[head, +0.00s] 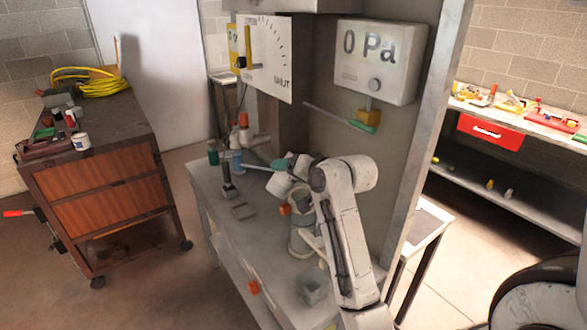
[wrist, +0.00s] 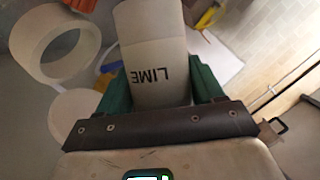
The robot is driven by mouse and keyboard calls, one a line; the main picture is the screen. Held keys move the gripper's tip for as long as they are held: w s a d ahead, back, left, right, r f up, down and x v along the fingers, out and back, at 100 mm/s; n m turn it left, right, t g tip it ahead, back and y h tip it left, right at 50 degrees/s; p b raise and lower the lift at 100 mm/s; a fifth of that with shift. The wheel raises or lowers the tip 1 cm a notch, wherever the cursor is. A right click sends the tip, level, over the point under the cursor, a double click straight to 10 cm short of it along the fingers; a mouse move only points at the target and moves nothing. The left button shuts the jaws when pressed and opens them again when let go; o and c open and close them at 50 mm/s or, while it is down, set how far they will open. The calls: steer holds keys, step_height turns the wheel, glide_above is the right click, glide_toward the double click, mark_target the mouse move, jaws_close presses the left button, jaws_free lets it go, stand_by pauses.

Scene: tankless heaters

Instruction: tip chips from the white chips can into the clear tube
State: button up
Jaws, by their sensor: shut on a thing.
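My gripper (wrist: 155,85) is shut on a white can (wrist: 150,40) marked LIME, with its green fingers on either side of the can. The lettering looks upside down in the wrist view. In the head view my gripper (head: 287,166) is above the bench, and a white can shape (head: 278,184) shows at it. A pale, wide, round-mouthed tube (wrist: 88,48) is left of the can in the wrist view, apart from it. A pale upright cylinder (head: 300,243) stands below my gripper in the head view, partly behind my arm. I cannot see any chips or the can's contents.
The bench (head: 215,190) holds a dark upright tool (head: 228,185), bottles at its back and a small grey open box (head: 313,288). A 0 Pa panel (head: 375,62) and a dial board (head: 265,55) are behind. A wooden cabinet (head: 95,185) stands left, with open floor between.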

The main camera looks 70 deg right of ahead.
steer(key=shift+a+f+m+t+y, duration=0.1)
steer(key=shift+m+t+y, duration=0.3)
steer(key=shift+m, duration=0.3)
steer(key=shift+f+m+t+y+b, duration=0.4)
steer(key=shift+m+t+y+b, duration=0.2)
steer(key=shift+m+b, duration=0.45)
steer(key=shift+d+f+m+t+y+b, duration=0.1)
steer(key=shift+f+m+t+y+b, duration=0.15)
steer(key=shift+m+b, duration=0.35)
steer(key=shift+d+m+t+y+b, duration=0.1)
steer(key=shift+m+t+y+b, duration=0.05)
steer(key=shift+m+t+b, duration=0.3)
steer(key=shift+r+m+p, duration=0.3)
steer(key=shift+m, duration=0.1)
steer(key=shift+s+d+r+m+t+p, duration=0.1)
steer(key=shift+m+t+p, duration=0.2)
steer(key=shift+m+p, duration=0.15)
steer(key=m+t+p, duration=0.1)
steer(key=d+m+p, duration=0.1)
steer(key=m, duration=0.1)
steer(key=shift+s+t+y, duration=0.3)
steer(key=shift+t+y, duration=0.1)
stand_by(2.5)
